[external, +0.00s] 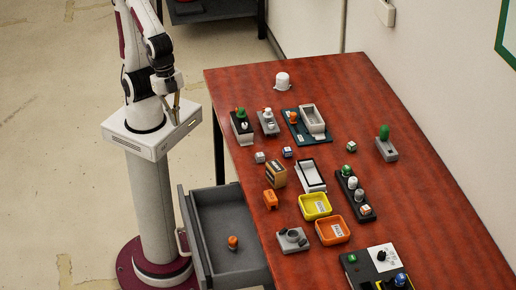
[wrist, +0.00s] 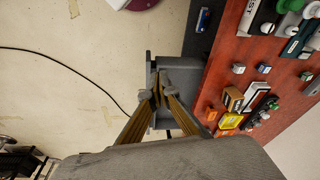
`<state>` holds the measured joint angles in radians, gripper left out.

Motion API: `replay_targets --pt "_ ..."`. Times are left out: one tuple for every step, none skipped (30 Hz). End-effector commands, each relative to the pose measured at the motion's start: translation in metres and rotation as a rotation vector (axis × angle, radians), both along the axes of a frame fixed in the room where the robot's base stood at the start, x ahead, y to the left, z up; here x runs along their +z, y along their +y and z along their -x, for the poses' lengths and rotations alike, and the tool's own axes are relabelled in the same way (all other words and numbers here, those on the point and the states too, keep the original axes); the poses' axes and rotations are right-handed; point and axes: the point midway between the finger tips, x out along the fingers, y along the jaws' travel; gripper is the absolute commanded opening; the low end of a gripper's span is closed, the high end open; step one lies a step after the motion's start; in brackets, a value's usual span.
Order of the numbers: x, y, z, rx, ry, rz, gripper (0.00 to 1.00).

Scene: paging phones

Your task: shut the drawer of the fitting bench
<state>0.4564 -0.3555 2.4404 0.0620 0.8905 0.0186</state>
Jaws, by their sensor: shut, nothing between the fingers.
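The fitting bench (external: 340,80) has a reddish-brown top. Its grey drawer (external: 206,215) stands pulled out from the left side, with a handle (external: 182,241) on its outer face. A small orange-topped part (external: 232,243) lies inside the drawer. My gripper (external: 175,117) is shut and empty, pointing down above and behind the drawer in the external view, apart from it. In the wrist view my gripper's fingertips (wrist: 158,84) meet in front of the drawer (wrist: 184,78) and hide part of it, including most of its handle side.
On the bench top are a yellow tray (external: 315,206), an orange tray (external: 332,230), a white cap (external: 282,79), a black control box (external: 380,267) and several small parts. A dark cable (wrist: 65,66) lies on the floor.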

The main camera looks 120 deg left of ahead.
Motion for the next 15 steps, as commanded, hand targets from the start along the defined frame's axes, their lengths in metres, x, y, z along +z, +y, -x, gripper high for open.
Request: replay_targets --pt "-0.006 -0.007 0.000 -0.041 0.017 -0.018 0.00" --pt "-0.008 -0.010 -0.001 -0.065 0.024 -0.028 0.00" --pt "-0.012 -0.015 -0.001 -0.096 0.033 -0.041 0.00" --pt "-0.015 -0.018 -0.002 -0.119 0.040 -0.052 0.00" --pt "-0.017 -0.022 -0.002 -0.143 0.046 -0.062 0.00" --pt "-0.021 -0.027 -0.002 -0.174 0.055 -0.076 0.00" --pt "-0.024 -0.030 -0.002 -0.200 0.061 -0.088 0.00" --pt "-0.027 -0.033 -0.002 -0.225 0.068 -0.099 0.00" --pt "-0.031 -0.038 -0.002 -0.259 0.075 -0.113 0.00" --pt "-0.034 -0.042 -0.003 -0.284 0.080 -0.123 0.00" --pt "-0.037 -0.045 -0.003 -0.309 0.086 -0.134 0.00" --pt "-0.041 -0.050 -0.002 -0.345 0.093 -0.150 0.00" --pt "-0.044 -0.053 -0.002 -0.371 0.099 -0.160 0.00" --pt "-0.047 -0.057 -0.002 -0.398 0.104 -0.172 0.00" --pt "-0.052 -0.061 -0.002 -0.434 0.110 -0.187 0.00"
